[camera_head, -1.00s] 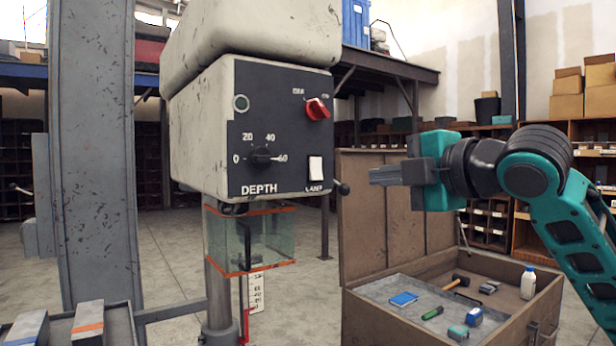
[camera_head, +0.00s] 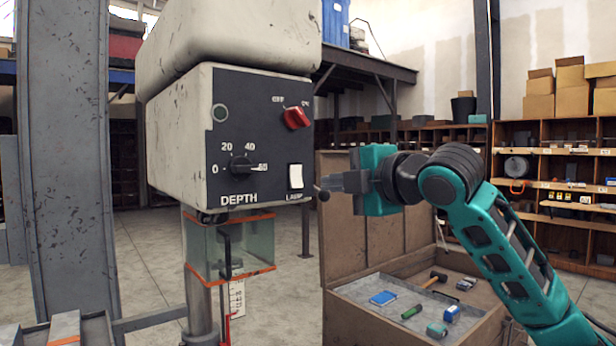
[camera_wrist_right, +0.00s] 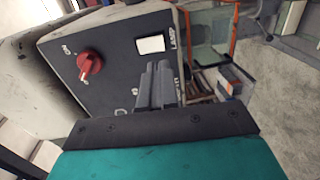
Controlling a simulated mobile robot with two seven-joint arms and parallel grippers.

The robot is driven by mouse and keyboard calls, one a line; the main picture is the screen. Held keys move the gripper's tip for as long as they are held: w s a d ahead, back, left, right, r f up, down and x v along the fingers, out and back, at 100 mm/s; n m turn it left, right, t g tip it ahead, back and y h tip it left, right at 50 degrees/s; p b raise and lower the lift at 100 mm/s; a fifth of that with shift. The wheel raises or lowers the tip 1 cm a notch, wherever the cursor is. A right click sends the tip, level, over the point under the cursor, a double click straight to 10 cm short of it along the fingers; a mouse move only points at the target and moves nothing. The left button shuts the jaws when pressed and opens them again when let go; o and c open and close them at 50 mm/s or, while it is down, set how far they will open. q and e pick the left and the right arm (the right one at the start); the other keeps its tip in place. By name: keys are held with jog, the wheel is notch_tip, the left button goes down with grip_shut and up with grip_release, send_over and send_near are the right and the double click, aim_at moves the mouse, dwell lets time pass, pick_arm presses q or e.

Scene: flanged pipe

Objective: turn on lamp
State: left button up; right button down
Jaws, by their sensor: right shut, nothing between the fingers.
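The drill press head has a dark control panel (camera_head: 250,140) with a white rocker switch (camera_head: 296,176) labelled LAMP at its lower right. The switch also shows in the right wrist view (camera_wrist_right: 151,44), above my fingers. My right gripper (camera_head: 325,184) is shut and empty, just right of the switch, with its fingers pointing left toward the panel. In the right wrist view the gripper's fingertips (camera_wrist_right: 158,66) lie just below the switch. I cannot tell whether they touch the panel. My left gripper is in neither view.
A red knob (camera_head: 296,117) sits above the switch, and a black DEPTH dial (camera_head: 240,168) to its left. A lever ball (camera_head: 323,195) juts out near my gripper. A clear guard (camera_head: 232,248) hangs below. An open tool chest (camera_head: 350,318) stands below my arm.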

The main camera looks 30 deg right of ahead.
aim_at(298, 185)
jog(key=w, duration=0.5)
jog(key=w+f+p, duration=0.1)
jog(key=w, duration=0.1)
jog(key=shift+w+a, duration=0.2)
jog(key=shift+a, duration=0.1)
jog(key=shift+w+f+t+b, duration=0.15)
jog(key=shift+f+t+b, duration=0.15)
jog(key=shift+b, duration=0.25)
jog(key=shift+r, duration=0.3)
